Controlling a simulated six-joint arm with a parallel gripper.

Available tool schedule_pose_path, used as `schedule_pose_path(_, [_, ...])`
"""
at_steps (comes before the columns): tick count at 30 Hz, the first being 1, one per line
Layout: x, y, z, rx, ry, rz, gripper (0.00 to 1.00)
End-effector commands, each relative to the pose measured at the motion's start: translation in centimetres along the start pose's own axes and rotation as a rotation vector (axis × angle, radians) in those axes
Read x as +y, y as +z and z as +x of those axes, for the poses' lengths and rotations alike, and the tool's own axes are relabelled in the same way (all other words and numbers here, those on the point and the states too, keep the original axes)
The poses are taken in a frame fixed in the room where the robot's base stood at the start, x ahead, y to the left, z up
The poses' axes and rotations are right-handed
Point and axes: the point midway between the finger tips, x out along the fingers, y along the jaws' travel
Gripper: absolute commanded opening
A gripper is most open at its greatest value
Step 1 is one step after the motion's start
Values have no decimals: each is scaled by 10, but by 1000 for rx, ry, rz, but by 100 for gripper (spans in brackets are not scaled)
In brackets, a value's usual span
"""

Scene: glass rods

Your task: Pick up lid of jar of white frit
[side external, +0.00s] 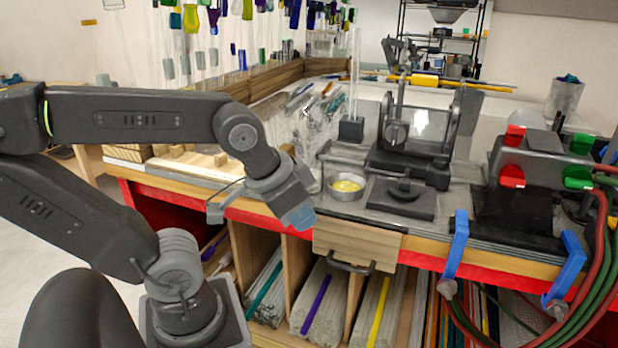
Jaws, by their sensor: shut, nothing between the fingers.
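I cannot pick out a jar of white frit or its lid in this view. My gripper (298,214), with blue fingertips, is shut and empty. It points down at the bench's front edge, just left of the wooden drawer front. A shallow round metal dish (346,192) with yellow contents sits on the bench to the right of the gripper, apart from it. My forearm and wrist hide part of the bench behind them.
A torch with red and green knobs (529,160) stands at right, with hoses and blue clamps (456,250) nearby. Loose glass rods (318,105) lie behind. Rod cubbies (318,300) are below the bench.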

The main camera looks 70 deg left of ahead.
Motion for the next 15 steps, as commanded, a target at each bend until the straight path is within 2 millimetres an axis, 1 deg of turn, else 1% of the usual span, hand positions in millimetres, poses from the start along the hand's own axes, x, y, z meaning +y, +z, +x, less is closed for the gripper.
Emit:
schedule_pose_path(4, [0, 0, 0, 0, 0, 0, 1])
schedule_pose_path(15, [0, 0, 0, 0, 0, 0, 36])
